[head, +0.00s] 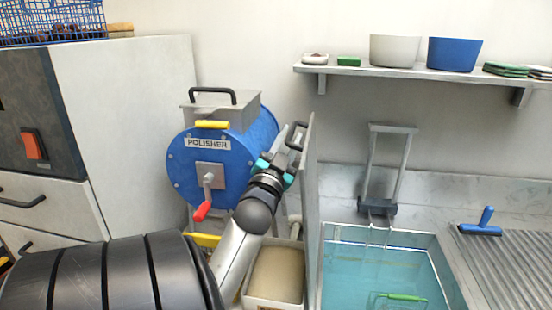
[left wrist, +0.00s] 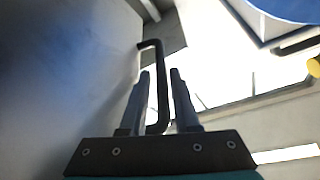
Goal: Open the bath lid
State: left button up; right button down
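The bath lid (head: 309,190) stands upright, edge-on, at the left side of the bath (head: 448,272), and the bath is uncovered, with blue-green water showing. A black bar handle (head: 291,134) is on the lid's left face. My left gripper (head: 276,160) is at this handle. In the left wrist view the lid (left wrist: 75,70) fills the left side, and the handle (left wrist: 161,75) runs between the two fingers of my left gripper (left wrist: 160,75). The fingers stand apart with narrow gaps beside the bar. My right gripper is out of view.
A blue polisher (head: 180,165) with a red-handled crank stands left of my gripper. A pale-filled bin (head: 275,300) is below my arm. A wall shelf (head: 420,72) with tubs is above the bath. A blue squeegee (head: 482,226) lies on the ribbed drainboard at right.

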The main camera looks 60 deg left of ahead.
aim_at(304, 206)
pick_arm(q)
jog(key=b+v, duration=0.2)
jog(key=v, duration=1.1)
jog(key=shift+s, duration=0.25)
jog(key=shift+d, duration=0.1)
